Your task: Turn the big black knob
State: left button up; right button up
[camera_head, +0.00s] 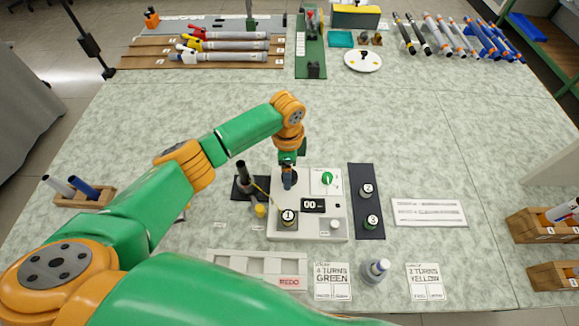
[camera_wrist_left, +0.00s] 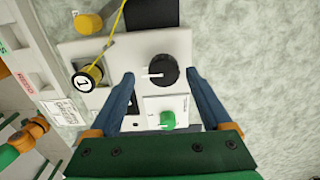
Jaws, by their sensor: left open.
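The big black knob (camera_wrist_left: 165,70) sits on the white panel box (camera_head: 337,208), with its white pointer line toward the left in the left wrist view. My left gripper (camera_wrist_left: 160,76) is open, with one blue fingertip on each side of the knob and a visible gap at the left one. In the head view my left gripper (camera_head: 288,182) points down over the upper left of the box and hides most of the knob. My right gripper is not in view.
A small green knob (camera_wrist_left: 168,119) is close to the black one. The box also has a display (camera_head: 313,205) and a spool marked 1 (camera_head: 288,217) with a yellow cord. A dark mat (camera_head: 367,219) with spools lies right of it. Open table lies behind.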

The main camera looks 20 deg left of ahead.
pick_arm(q)
jog(key=shift+f, duration=0.65)
jog(key=shift+w+f, duration=0.15)
jog(key=shift+f, duration=0.15)
jog(key=shift+w+f, duration=0.15)
jog(key=shift+w, duration=0.05)
jog(key=shift+s, duration=0.15)
jog(key=c, duration=0.6)
grip_shut()
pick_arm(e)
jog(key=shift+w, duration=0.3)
